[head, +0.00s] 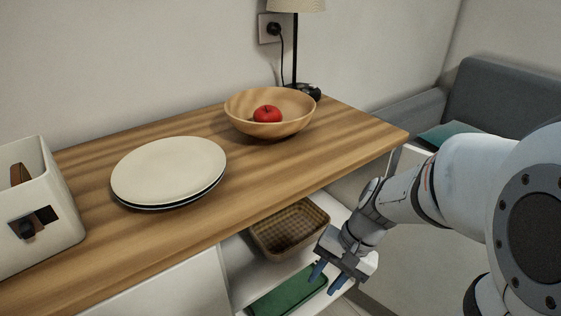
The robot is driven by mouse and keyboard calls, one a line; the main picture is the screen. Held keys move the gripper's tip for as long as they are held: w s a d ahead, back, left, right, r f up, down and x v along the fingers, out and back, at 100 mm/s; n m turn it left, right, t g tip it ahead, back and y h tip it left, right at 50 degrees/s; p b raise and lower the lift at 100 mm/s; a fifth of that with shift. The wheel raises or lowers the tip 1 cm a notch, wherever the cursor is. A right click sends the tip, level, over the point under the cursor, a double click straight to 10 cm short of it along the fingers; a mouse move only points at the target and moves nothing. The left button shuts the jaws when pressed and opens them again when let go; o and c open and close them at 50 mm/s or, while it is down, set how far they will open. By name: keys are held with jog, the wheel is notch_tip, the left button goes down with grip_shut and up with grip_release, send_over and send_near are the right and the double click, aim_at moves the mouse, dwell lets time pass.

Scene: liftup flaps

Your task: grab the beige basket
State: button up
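The beige basket (289,229) is a brown-beige woven basket with an open top. It sits on an upper shelf inside the open cabinet, under the wooden countertop, in the head view. Its right front corner is close to my gripper. My gripper (327,281) hangs in front of the cabinet, to the right of and below the basket in the picture. Its two blue-tipped fingers are spread apart with nothing seen between them. I cannot tell whether the gripper touches the basket.
A green tray (287,293) lies on the shelf below. The countertop (265,165) holds stacked plates (168,170), a wooden bowl (238,108) with a red apple (267,114), a lamp (296,45) and a white box (62,190). A grey sofa (500,95) stands at the right.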

jog(key=w+a+r+m+y+p, duration=0.1)
jog(key=w+a+m+y+p, duration=0.25)
jog(key=m, duration=0.25)
jog(key=m+t+p, duration=0.5)
jog(key=m+t, duration=0.7)
jog(key=m, duration=0.7)
send_near(321, 209)
jog(key=x, duration=0.2)
jog(key=shift+w+a+f+y, duration=0.1)
jog(key=shift+a+y, duration=0.15)
jog(key=shift+w+f, duration=0.25)
jog(key=b+x, duration=0.2)
jog(key=x, duration=0.5)
jog(key=shift+w, duration=0.1)
jog(key=shift+c, duration=0.2)
grip_shut()
